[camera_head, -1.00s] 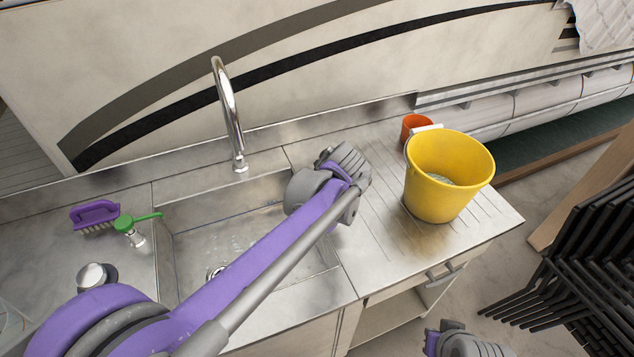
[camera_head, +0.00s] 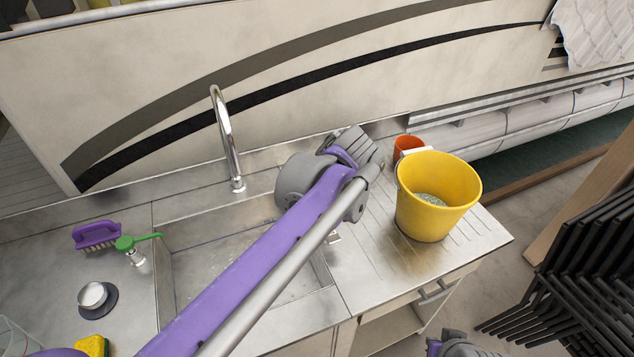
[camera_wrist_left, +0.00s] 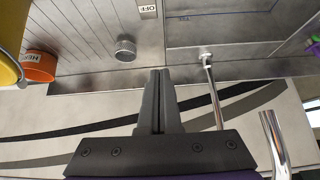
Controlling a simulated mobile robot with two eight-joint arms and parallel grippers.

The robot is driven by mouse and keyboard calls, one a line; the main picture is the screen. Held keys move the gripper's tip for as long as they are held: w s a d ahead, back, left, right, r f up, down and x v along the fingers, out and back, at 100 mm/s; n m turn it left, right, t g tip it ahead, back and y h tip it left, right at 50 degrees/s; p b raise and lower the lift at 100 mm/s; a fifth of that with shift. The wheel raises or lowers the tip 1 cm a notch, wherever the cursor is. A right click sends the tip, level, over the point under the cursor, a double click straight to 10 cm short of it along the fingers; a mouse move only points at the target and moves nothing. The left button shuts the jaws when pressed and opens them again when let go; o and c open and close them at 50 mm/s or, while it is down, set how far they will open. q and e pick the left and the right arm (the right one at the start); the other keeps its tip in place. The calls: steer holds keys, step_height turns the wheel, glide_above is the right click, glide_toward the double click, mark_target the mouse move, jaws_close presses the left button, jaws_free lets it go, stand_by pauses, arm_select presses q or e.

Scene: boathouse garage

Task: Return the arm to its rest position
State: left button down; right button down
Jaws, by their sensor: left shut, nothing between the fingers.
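My left arm (camera_head: 255,265) reaches in from the bottom left of the head view, over the sink (camera_head: 215,262). Its wrist is bent above the sink's right side, near the drainboard. My left gripper (camera_wrist_left: 159,88) shows in the left wrist view; its two dark fingers are together with nothing between them. In the head view the wrist hides the fingers. Only a grey and purple part of my right arm shows at the bottom edge of the head view; its gripper is out of sight.
A yellow bucket (camera_head: 437,197) and an orange cup (camera_head: 407,147) stand on the drainboard right of my wrist. A tall faucet (camera_head: 228,140) rises left of it. A purple brush (camera_head: 96,235) and green-topped bottle (camera_head: 132,250) are at left. Black stacked chairs (camera_head: 590,260) stand right.

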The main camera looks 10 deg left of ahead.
stand_by(0.3)
arm_select(q)
steer(key=s+a+f+m+h, duration=0.1)
steer(key=s+a+f+m, duration=0.1)
steer(key=s+f, duration=0.3)
steer(key=s+a+f+m+h, duration=0.1)
steer(key=s+f, duration=0.4)
steer(key=s, duration=0.6)
steer(key=s+a+f+m+h, duration=0.2)
steer(key=s+a+f+m, duration=0.1)
steer(key=s, duration=0.5)
steer(key=shift+s+a+f+m+g, duration=0.1)
steer(key=shift+a+f+m+g, duration=0.1)
steer(key=shift+a+f, duration=0.35)
steer(key=shift+a+f+m+g, duration=0.1)
steer(key=shift+a+f+m, duration=0.15)
steer(key=shift+f, duration=0.45)
